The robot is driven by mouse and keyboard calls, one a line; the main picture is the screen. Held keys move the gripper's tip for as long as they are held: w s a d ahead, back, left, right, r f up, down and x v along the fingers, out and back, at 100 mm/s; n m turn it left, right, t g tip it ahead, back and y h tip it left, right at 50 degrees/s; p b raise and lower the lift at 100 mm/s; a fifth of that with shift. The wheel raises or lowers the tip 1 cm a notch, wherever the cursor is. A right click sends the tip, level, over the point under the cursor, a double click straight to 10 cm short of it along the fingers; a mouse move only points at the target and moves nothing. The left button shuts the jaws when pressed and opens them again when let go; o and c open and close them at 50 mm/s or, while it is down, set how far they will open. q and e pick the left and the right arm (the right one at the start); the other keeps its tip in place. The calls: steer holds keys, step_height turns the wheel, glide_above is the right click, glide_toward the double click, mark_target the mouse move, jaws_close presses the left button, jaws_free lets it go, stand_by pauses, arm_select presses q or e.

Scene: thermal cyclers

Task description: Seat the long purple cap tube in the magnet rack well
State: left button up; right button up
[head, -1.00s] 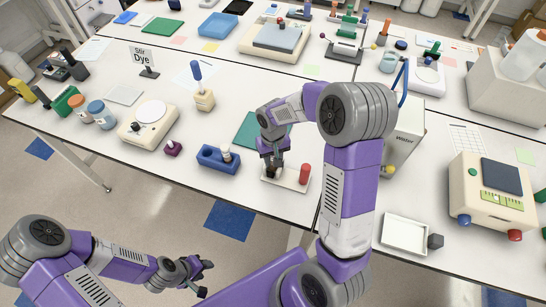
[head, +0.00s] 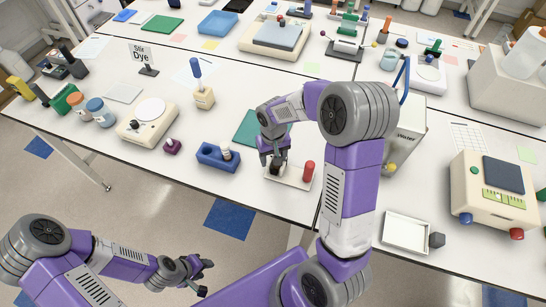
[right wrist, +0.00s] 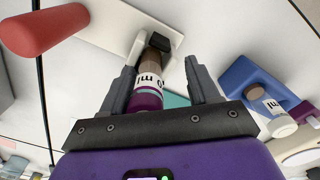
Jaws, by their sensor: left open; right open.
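The purple cap tube (right wrist: 150,88), with a brown body and a white label, stands at the dark block (right wrist: 160,42) of the white rack, its purple cap toward my wrist camera. Whether it sits fully in the well is hidden. My right gripper (right wrist: 163,88) is open around the tube, with a clear gap at the right finger. In the head view, my right gripper (head: 273,160) is over the left end of the white rack plate (head: 291,181), and it mostly hides the tube. My left gripper (head: 206,279) is open and empty, in front of the table.
A red cylinder (head: 308,171) stands on the plate's right end. A white tray (head: 407,231) lies at right. The table between blue rack and plate is clear.

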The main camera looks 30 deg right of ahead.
step_height(320, 180, up, 7)
steer(key=shift+f+p, duration=0.1)
steer(key=shift+p, duration=0.2)
